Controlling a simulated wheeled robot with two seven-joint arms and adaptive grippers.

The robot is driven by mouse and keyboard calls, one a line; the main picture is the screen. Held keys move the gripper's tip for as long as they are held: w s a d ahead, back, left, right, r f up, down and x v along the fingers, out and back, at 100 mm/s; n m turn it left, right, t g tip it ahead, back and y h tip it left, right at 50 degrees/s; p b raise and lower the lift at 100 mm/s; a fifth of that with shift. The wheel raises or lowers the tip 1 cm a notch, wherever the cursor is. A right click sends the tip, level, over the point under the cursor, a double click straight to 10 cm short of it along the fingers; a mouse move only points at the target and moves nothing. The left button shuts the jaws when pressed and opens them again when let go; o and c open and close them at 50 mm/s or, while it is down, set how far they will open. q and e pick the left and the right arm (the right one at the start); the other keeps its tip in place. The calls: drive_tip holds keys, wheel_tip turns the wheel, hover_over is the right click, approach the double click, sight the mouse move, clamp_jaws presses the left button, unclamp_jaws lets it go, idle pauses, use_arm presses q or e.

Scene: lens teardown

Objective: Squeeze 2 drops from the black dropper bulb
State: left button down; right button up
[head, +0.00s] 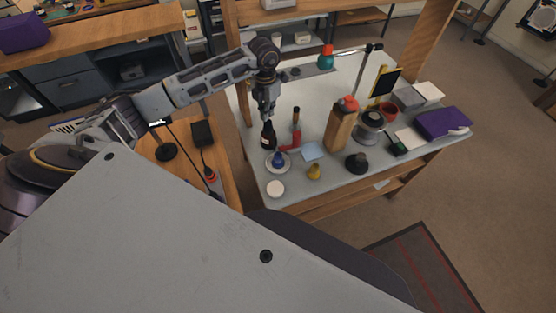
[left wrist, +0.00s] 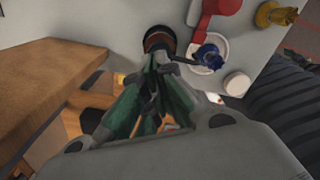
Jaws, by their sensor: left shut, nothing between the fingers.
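A squat black bulb (head: 357,163) stands on the light table right of the middle, well to the right of my left gripper. My left gripper (head: 267,113) points down, shut and empty, just above a dark bottle (head: 268,137) at the table's left side. In the left wrist view my gripper (left wrist: 160,62) partly covers the round, reddish-brown rimmed bottle (left wrist: 160,38); I cannot tell whether they touch. A blue bulb (head: 278,159) sits on a white saucer (head: 285,167), also seen in the left wrist view (left wrist: 208,56). A yellow bulb (head: 314,172) stands nearby. My right gripper is out of view.
A red item (head: 291,141) lies right of the bottle. A wooden block (head: 337,130) with a red top stands behind the black bulb. A white disc (head: 275,189) is near the front-left corner. A blue paper (head: 312,151) lies between. The table's back-left area is fairly clear.

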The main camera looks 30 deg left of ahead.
use_arm(q)
drive_tip(key=shift+r+p, duration=1.45)
drive_tip(key=shift+r, duration=1.4)
drive_tip(key=shift+f, duration=0.1)
